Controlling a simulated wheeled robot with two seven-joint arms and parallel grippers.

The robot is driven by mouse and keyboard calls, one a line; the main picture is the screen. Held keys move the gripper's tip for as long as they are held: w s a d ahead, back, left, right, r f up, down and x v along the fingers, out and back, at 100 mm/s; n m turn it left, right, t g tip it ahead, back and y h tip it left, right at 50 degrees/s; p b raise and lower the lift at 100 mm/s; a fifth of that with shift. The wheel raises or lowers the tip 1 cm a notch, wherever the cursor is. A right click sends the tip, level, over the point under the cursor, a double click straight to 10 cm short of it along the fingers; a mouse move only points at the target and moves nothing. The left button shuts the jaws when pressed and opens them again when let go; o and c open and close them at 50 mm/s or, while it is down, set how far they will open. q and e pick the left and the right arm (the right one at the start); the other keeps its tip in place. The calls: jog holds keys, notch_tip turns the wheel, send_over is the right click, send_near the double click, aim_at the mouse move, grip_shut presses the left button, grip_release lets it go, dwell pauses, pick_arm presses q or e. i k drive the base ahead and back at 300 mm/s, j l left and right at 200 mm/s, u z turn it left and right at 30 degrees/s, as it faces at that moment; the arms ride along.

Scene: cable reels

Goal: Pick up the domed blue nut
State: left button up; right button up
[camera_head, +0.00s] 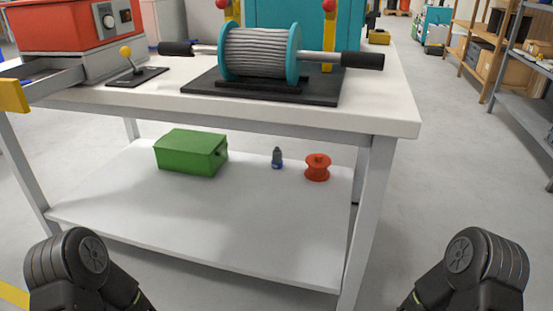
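A small upright piece (277,158) stands on the white lower shelf, between a green box and a red spool. It has a dark, rounded top and blue near its base. It is the only small bluish thing I see, but it is too small to tell surely that it is the domed blue nut. My two arms show only as dark links at the bottom left and bottom right corners. Neither gripper is in view.
The green box (188,152) and red spool (317,168) flank the small piece. The shelf front (215,225) is clear. Above, the white tabletop (385,110) overhangs, holding a cable reel (259,54), lever (130,65) and red box (70,28). A table leg (368,215) stands right.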

aim_at(23, 82)
jog(key=l+u, duration=0.15)
jog(key=u, duration=0.25)
jog(key=l+u, duration=0.15)
jog(key=u, duration=0.2)
jog(key=k+l+u, duration=0.1)
jog(key=u, duration=0.3)
jog(key=k+l+u, duration=0.1)
jog(key=u, duration=0.25)
